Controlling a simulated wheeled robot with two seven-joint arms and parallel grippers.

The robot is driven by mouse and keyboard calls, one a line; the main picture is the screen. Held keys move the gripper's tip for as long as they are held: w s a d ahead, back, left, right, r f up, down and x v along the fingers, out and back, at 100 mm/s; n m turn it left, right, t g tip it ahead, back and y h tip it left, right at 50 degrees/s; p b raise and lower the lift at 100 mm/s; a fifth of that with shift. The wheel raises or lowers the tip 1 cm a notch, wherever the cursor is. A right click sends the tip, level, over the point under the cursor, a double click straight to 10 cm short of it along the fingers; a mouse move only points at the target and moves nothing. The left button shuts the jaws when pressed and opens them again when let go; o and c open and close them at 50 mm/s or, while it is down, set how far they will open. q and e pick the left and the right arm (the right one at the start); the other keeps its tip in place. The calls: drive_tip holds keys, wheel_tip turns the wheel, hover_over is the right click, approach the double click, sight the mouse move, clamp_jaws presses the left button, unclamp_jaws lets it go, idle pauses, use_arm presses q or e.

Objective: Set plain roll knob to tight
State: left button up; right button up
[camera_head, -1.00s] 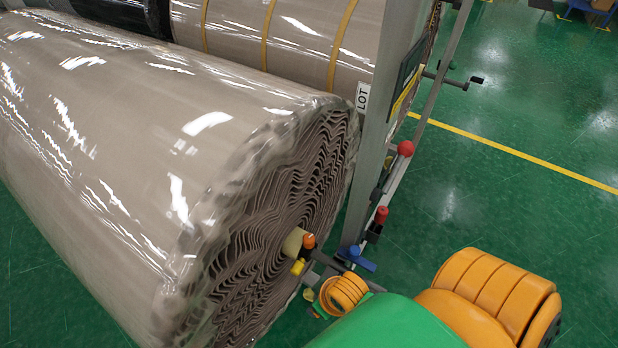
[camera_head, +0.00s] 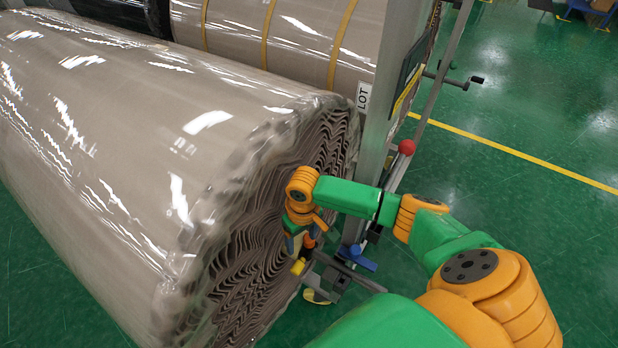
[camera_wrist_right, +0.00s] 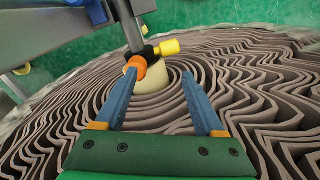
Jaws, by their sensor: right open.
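The plain roll (camera_head: 110,150) is a large grey-brown roll in clear wrap, its layered end facing right. A pale core (camera_wrist_right: 172,76) and a dark shaft (camera_wrist_right: 134,30) show at the roll's centre. An orange knob (camera_wrist_right: 135,66) and a yellow knob (camera_wrist_right: 167,47) sit by the core; the yellow knob also shows in the head view (camera_head: 298,267). My right gripper (camera_wrist_right: 158,78) is open in front of the core. Its left finger is close to the orange knob, and I cannot tell whether they touch. The yellow knob is beyond the fingertips. My left gripper is out of view.
Behind lies a roll with yellow straps (camera_head: 265,30). A grey post (camera_head: 378,140) with a LOT label stands right of the plain roll. A red ball knob (camera_head: 407,147) and a blue lever (camera_head: 358,257) are near my right arm.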

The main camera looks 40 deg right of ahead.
sight(309, 240)
drive_tip(key=shift+m, duration=0.8)
drive_tip(key=d, duration=0.1)
drive_tip(key=w+d, duration=0.1)
drive_tip(key=d+r, duration=0.1)
drive_tip(key=shift+w+d, duration=0.3)
drive_tip(key=shift+w, duration=0.1)
wheel_tip(309, 240, down, 7)
drive_tip(key=b, duration=0.9)
drive_tip(key=shift+f, duration=0.1)
drive_tip(key=shift+s+r, duration=0.1)
drive_tip(key=shift+r, duration=0.15)
drive_tip(key=shift+a, duration=0.1)
clamp_jaws()
drive_tip(key=shift+r+m+p, duration=0.25)
drive_tip(key=shift+m+p, duration=0.15)
drive_tip(key=shift+p, duration=0.45)
drive_tip(key=m+p, duration=0.3)
drive_tip(key=p, duration=0.2)
drive_tip(key=shift+s+m, duration=0.1)
drive_tip(key=shift+m, duration=0.3)
drive_tip(key=shift+m+p, duration=1.1)
drive_tip(key=shift+m, duration=0.1)
drive_tip(key=shift+f+m+p, duration=0.15)
drive_tip(key=shift+m+p, duration=0.55)
drive_tip(key=shift+m, duration=0.4)
drive_tip(key=shift+f, duration=0.1)
